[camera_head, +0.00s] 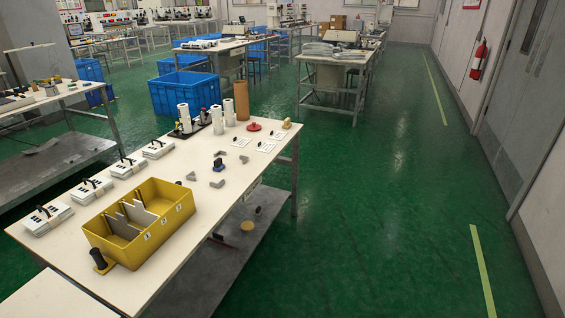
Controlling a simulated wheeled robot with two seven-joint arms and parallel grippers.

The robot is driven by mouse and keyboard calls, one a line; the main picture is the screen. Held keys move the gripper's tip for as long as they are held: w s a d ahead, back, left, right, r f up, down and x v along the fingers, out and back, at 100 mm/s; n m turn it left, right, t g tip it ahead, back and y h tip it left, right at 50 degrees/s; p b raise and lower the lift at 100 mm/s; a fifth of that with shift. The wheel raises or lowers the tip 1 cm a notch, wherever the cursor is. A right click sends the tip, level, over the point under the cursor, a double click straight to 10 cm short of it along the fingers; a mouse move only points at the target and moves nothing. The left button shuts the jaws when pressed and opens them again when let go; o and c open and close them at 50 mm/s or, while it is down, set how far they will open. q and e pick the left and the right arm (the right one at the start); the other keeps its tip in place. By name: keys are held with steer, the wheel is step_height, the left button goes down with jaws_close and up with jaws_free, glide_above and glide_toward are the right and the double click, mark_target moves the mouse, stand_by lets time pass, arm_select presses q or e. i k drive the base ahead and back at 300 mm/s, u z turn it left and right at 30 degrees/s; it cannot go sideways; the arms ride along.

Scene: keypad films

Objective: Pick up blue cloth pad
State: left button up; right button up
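A small blue item with a dark top (219,165), which looks like the blue cloth pad, sits upright on the white worktable (185,237), right of the table's middle. It is small in the picture, so its cloth cannot be made out. Nothing touches it. Neither of my grippers is in view.
A yellow bin (126,253) with numbered compartments and grey dividers stands at the near side. Several white stacks with black clips (48,218) line the left edge. Grey angled pieces (218,183) lie around the blue item. Green floor at right is clear.

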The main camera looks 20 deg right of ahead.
mark_target(218, 165)
steer(key=z, duration=1.3)
steer(key=i, duration=3.25)
steer(key=u, duration=3.25)
